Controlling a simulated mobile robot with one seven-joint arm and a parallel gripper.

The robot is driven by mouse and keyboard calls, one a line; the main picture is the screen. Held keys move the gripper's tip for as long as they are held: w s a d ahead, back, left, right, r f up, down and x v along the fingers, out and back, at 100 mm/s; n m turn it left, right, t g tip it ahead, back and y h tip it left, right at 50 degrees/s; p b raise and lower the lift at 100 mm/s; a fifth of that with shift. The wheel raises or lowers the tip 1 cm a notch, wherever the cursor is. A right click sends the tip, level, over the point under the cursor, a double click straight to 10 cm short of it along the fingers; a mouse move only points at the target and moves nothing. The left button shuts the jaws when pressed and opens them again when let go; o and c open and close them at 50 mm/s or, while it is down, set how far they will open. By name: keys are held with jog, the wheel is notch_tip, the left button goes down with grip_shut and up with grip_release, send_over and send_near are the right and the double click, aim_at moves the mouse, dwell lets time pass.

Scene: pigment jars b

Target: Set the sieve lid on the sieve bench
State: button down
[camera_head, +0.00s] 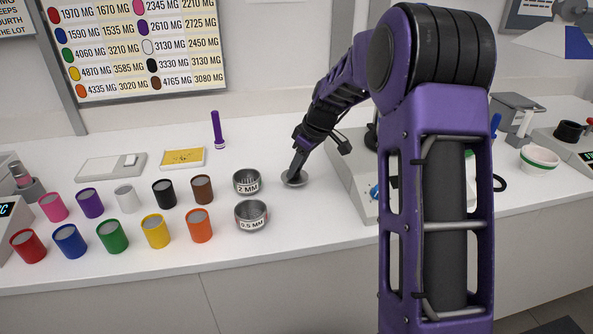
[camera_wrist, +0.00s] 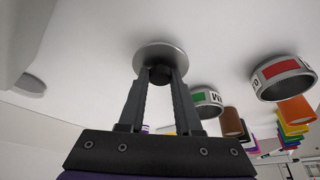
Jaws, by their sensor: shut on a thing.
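The sieve lid is a thin round metal disc with a dark knob; it shows in the wrist view (camera_wrist: 160,50) and in the head view (camera_head: 296,183). My gripper (camera_wrist: 160,80) is shut on the knob, with one finger on each side. In the head view my gripper (camera_head: 296,171) points down over the white bench (camera_head: 330,215), just right of two sieves. The lid is level or nearly so, at or very close to the bench top; I cannot tell whether it touches. The 2 MM sieve (camera_head: 246,182) and the 0.5 MM sieve (camera_head: 251,216) stand open-topped.
Coloured jars stand in two rows on the left, the orange jar (camera_head: 199,225) nearest the sieves. A grey machine (camera_head: 352,175) stands close right of the lid. Bare bench lies in front of the lid.

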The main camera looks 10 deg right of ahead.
jog(key=shift+f, duration=0.3)
jog(key=shift+f, duration=0.25)
jog(key=c, duration=0.6)
grip_release()
jog(key=shift+r, duration=0.1)
jog(key=shift+r, duration=0.1)
jog(key=shift+r, duration=0.25)
jog(key=p+v, duration=0.1)
jog(key=v, duration=1)
jog(key=shift+s+d+r, duration=0.15)
jog(key=shift+r, duration=0.15)
